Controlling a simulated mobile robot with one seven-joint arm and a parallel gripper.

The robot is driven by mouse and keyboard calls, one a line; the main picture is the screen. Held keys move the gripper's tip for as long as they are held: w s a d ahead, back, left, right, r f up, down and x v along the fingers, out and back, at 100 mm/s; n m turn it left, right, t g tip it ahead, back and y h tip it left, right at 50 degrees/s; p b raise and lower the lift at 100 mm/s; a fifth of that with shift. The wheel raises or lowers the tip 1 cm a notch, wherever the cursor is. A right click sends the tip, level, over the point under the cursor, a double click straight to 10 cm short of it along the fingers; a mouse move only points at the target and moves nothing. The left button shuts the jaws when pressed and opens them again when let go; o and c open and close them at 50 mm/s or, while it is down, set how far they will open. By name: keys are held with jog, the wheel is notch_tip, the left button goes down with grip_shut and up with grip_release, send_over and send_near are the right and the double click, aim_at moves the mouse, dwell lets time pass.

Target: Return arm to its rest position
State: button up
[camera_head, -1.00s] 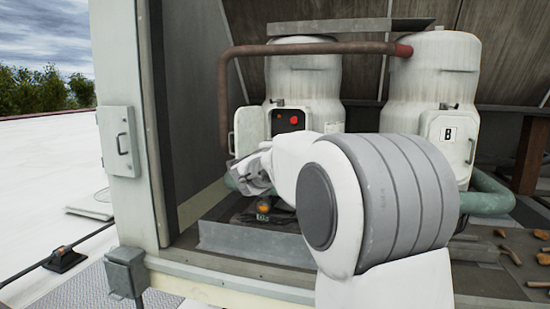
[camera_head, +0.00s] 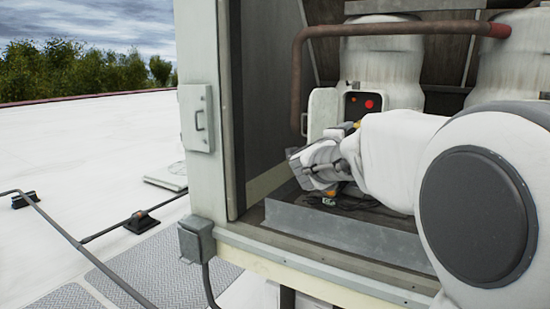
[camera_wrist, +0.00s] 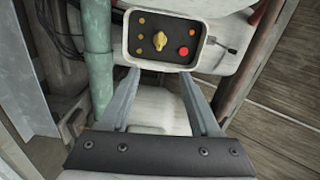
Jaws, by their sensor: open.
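My gripper (camera_head: 318,164) is in front of the left white tank (camera_head: 388,75), above the grey tray (camera_head: 345,229) inside the cabinet. In the wrist view its two fingers (camera_wrist: 162,100) are spread apart with nothing between them. Beyond the fingertips is a control panel (camera_wrist: 164,52) with a yellow knob (camera_wrist: 160,40) and a red button (camera_wrist: 184,51). The fingertips look close to the panel's lower edge; I cannot tell whether they touch it. In the head view my arm is stretched out from the right and hides part of the tray and tanks.
A rust-brown pipe (camera_head: 299,85) runs down left of the panel and across the tanks. A green pipe (camera_wrist: 98,45) stands left of the panel in the wrist view. The cabinet post (camera_head: 205,185) is left of my gripper. The white roof (camera_head: 90,150) further left is open.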

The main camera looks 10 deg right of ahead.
jog(key=s+a+r+n+y+p, duration=0.1)
jog(key=s+a+n+y+p, duration=0.2)
jog(key=s+a+n+y, duration=0.35)
jog(key=s+a+r+n+y+p, duration=0.1)
jog(key=s+a+n+y+p, duration=0.3)
jog(key=a+n, duration=0.45)
jog(key=s+f+n+g+p, duration=0.1)
jog(key=s+f+n+g, duration=0.2)
jog(key=s, duration=0.5)
jog(key=s+d+f+n+g+p, duration=0.1)
jog(key=s+f+n+g, duration=0.2)
jog(key=s, duration=0.5)
jog(key=s+f+n+g+p, duration=0.1)
jog(key=s+f+n+g, duration=0.1)
jog(key=s+f, duration=0.3)
jog(key=s+n, duration=0.1)
jog(key=s, duration=0.2)
jog(key=shift+s+d+n+g, duration=0.2)
jog(key=shift+s+n+g, duration=0.05)
jog(key=shift+n+g, duration=0.15)
